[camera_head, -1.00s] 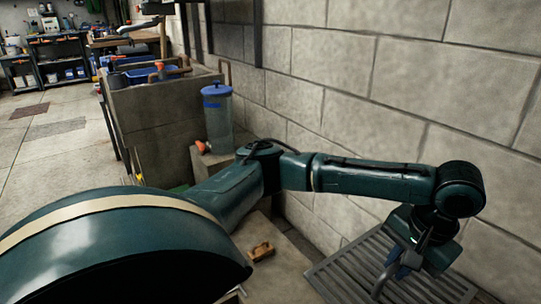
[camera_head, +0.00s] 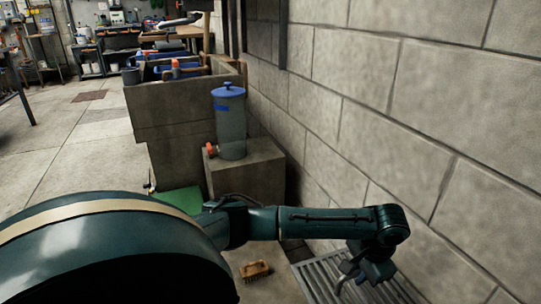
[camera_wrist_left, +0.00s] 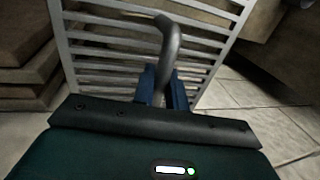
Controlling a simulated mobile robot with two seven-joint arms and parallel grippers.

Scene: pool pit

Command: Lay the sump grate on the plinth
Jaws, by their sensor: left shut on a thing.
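The sump grate (camera_head: 318,276) is a grey metal panel of parallel slats with a bent bar handle. It shows at the bottom right of the head view, beside the block wall, partly hidden by my arm and cut off by the frame edge. My left gripper (camera_head: 358,274) is shut on the handle. In the left wrist view the blue fingers (camera_wrist_left: 163,84) hold the handle (camera_wrist_left: 172,48), with the slats behind it. A concrete block (camera_head: 255,172) bears a blue-lidded canister; I cannot tell whether it is the plinth. My right gripper is out of view.
The clear canister (camera_head: 230,122) with an orange tap stands close to the wall. A wooden brush (camera_head: 255,271) lies on the concrete near the grate. A large concrete trough (camera_head: 180,125) stands behind. The block wall (camera_head: 370,110) closes off the right side; open floor lies left.

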